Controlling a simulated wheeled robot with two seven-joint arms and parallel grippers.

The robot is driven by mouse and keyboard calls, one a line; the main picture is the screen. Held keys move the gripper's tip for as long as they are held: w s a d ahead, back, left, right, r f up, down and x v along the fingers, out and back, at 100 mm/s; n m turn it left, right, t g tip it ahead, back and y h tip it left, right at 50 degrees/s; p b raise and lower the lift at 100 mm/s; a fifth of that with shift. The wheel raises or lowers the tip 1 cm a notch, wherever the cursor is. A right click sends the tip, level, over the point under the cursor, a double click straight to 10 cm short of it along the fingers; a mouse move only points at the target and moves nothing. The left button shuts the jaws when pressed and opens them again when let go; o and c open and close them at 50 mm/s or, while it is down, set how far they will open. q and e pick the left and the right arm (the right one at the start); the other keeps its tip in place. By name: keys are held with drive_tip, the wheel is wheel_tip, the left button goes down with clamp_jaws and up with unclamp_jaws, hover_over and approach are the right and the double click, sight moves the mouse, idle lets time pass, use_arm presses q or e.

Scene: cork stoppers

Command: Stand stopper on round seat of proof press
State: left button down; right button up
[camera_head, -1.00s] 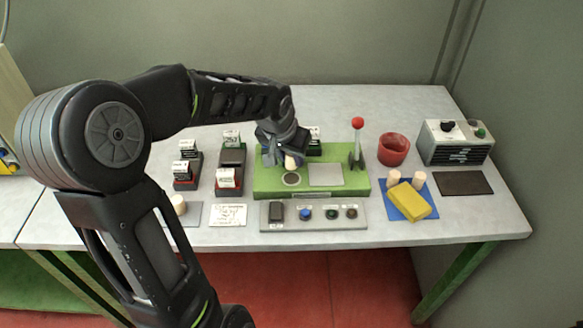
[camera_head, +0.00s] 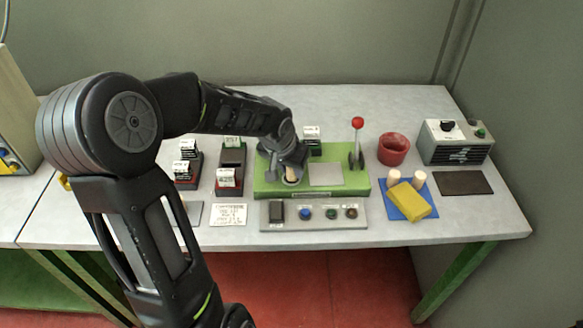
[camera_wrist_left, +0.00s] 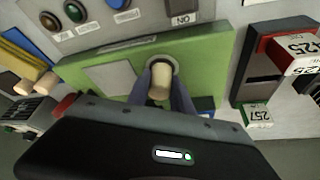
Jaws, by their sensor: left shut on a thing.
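My left gripper (camera_head: 291,173) is shut on a pale cork stopper (camera_head: 291,171) above the green proof press (camera_head: 345,186). In the left wrist view the stopper (camera_wrist_left: 160,80) sits between the two fingers of the gripper (camera_wrist_left: 161,92). The round seat (camera_head: 291,181) is a grey ring on the press's left part. In the left wrist view the seat (camera_wrist_left: 174,62) shows as a ring around the stopper's far end. I cannot tell whether the stopper touches the seat. My right gripper is in neither view.
A red-knobbed lever (camera_head: 357,124) stands on the press's right, beside a grey plate (camera_head: 326,174). A button panel (camera_head: 314,216) lies in front. Two stoppers and a yellow sponge (camera_head: 408,202) are on a blue mat (camera_head: 384,204). Labelled black holders (camera_head: 231,158) stand left.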

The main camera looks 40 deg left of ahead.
use_arm(q)
drive_tip(key=c, duration=1.1)
unclamp_jaws()
drive_tip(key=shift+f, duration=0.15)
drive_tip(key=shift+c, duration=0.2)
drive_tip(key=shift+r, duration=0.35)
drive_tip(key=v, duration=1.1)
drive_tip(key=shift+r, duration=0.35)
drive_tip(key=shift+s, duration=0.1)
